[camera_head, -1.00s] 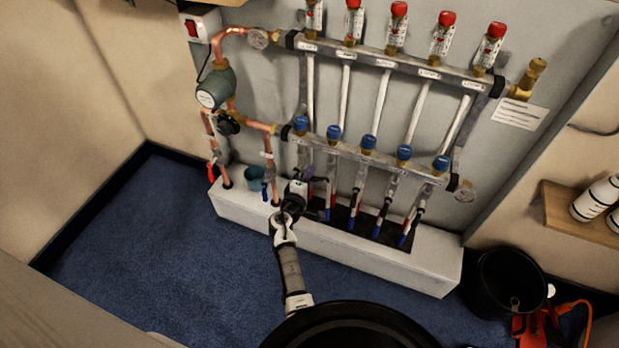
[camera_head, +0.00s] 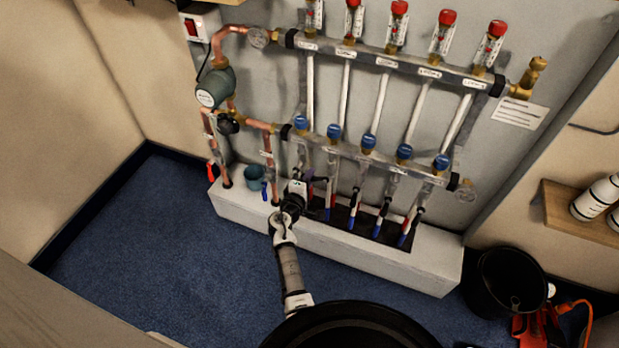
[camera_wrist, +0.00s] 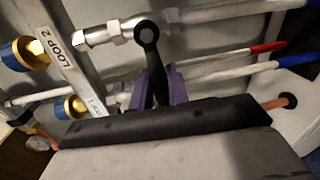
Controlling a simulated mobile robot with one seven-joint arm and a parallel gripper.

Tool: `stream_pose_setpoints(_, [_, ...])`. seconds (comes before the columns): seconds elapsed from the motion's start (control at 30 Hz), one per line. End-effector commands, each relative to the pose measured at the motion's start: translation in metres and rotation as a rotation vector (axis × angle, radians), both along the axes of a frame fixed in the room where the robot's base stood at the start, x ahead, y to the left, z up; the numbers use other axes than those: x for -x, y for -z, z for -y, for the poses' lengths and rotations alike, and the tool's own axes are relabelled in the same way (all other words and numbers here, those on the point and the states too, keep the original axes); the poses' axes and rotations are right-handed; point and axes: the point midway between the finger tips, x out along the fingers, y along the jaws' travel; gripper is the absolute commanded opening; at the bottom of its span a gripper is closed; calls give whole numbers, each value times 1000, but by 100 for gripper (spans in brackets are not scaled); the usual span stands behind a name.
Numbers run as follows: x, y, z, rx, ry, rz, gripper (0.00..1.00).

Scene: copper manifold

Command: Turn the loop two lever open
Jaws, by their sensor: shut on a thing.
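The loop two lever (camera_wrist: 149,52) is black with a round hub at its upper end. It sits at the pipe fitting that leads from the bar's "LOOP 2" label (camera_wrist: 56,47). My gripper (camera_wrist: 160,86) has its purple fingers shut around the lever's lower part. In the head view my gripper (camera_head: 307,185) is low at the left end of the lower manifold bar (camera_head: 350,152), by the first pipes. The lever's tip is hidden between the fingers and behind the gripper's black body. The valve's exact angle is hard to tell.
Pipes with red and blue sleeves run close beside the fingers. Several blue caps (camera_head: 368,141) line the lower bar. A white plinth (camera_head: 370,262) lies below, with a teal cup (camera_head: 254,178) on it. A black bucket (camera_head: 507,283) stands right. The blue floor at left is clear.

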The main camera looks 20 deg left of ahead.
Motion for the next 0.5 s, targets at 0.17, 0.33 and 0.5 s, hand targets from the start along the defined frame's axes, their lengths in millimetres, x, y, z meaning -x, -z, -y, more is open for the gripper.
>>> stream_pose_setpoints(0.17, [0, 8, 0, 112, 0, -4, 0])
stream_pose_setpoints(0.33, [1, 16, 2, 264, -1, -9, 0])
stream_pose_setpoints(0.5, [1, 23, 5, 427, -1, -15, 0])
